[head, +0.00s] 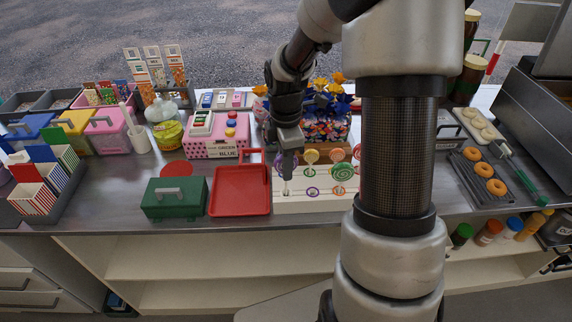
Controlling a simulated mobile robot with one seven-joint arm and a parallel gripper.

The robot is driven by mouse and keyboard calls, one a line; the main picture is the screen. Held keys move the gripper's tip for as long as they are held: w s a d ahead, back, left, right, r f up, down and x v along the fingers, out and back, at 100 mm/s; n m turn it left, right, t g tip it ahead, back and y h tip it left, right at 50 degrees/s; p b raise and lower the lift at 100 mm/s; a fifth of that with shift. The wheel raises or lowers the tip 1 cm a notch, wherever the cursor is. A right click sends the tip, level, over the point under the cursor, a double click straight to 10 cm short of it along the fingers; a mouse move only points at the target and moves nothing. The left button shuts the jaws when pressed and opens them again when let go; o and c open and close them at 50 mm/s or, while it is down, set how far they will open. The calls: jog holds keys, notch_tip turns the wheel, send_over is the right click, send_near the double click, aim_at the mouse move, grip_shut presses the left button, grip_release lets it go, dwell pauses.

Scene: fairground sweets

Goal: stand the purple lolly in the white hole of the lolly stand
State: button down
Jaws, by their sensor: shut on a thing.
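The white lolly stand (310,206) sits on the counter, partly hidden on its right by my arm. Coloured rings mark its holes; a purple-ringed hole (312,191) shows at the front. I cannot clearly tell which hole is the white one. My gripper (288,164) points down over the stand's left end and is shut on what seems to be the purple lolly. The lolly's head is mostly hidden by the jaws; a pale stick seems to show below them, close to the stand top.
A red tray (240,203) lies just left of the stand, with a green box (174,209) beyond it. A pink box (216,148) and a bin of colourful wrapped sweets (322,128) stand behind. Donuts on a rack (462,180) are at right.

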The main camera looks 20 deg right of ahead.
jog(key=shift+f, duration=0.15)
jog(key=shift+f, duration=0.45)
dwell(0.5)
jog(key=shift+f+b, duration=0.6)
jog(key=shift+f, duration=0.15)
jog(key=shift+f, duration=0.15)
jog(key=shift+f, duration=0.35)
